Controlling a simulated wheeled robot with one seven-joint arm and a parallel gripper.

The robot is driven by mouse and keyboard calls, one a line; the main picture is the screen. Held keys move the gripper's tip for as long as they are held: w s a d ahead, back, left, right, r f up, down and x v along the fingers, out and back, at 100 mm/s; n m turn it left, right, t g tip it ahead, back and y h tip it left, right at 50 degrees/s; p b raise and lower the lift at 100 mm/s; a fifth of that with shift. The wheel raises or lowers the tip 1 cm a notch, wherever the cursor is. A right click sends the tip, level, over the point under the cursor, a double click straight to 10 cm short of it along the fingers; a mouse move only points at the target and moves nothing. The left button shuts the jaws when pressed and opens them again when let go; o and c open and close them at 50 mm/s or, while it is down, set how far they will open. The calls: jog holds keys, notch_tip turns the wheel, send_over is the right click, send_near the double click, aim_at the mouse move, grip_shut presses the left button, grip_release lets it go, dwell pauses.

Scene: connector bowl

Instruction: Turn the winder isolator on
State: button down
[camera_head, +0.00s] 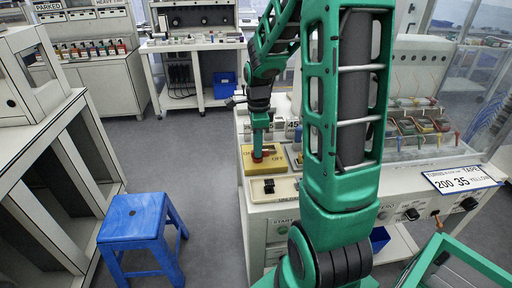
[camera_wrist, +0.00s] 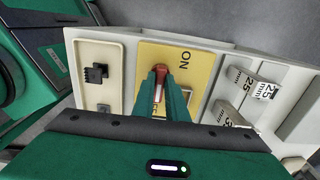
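The winder isolator is a yellow plate (camera_head: 249,165) on the cabinet top. It is marked ON at its left and has a second, partly covered label at its right.
A cream panel with a black switch (camera_head: 269,186) lies in front of the isolator. Small labelled blocks (camera_wrist: 264,91) stand beside it. A blue stool (camera_head: 135,222) is on the floor at left. Coloured connectors (camera_head: 420,125) sit in a rack at right. My arm covers the middle.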

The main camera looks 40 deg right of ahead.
jog(key=shift+n, duration=0.4)
jog(key=n, duration=0.3)
jog(key=shift+n, duration=0.3)
jog(key=n, duration=0.4)
jog(key=shift+n, duration=0.3)
jog(key=n, duration=0.4)
jog(key=shift+w+n, duration=0.1)
jog(key=shift+n, duration=0.2)
jog(key=shift+r+n, duration=0.1)
jog(key=shift+n, duration=2.1)
jog(key=c, duration=1.8)
grip_release()
jog(key=shift+o, duration=0.2)
notch_tip(320, 180, up, 11)
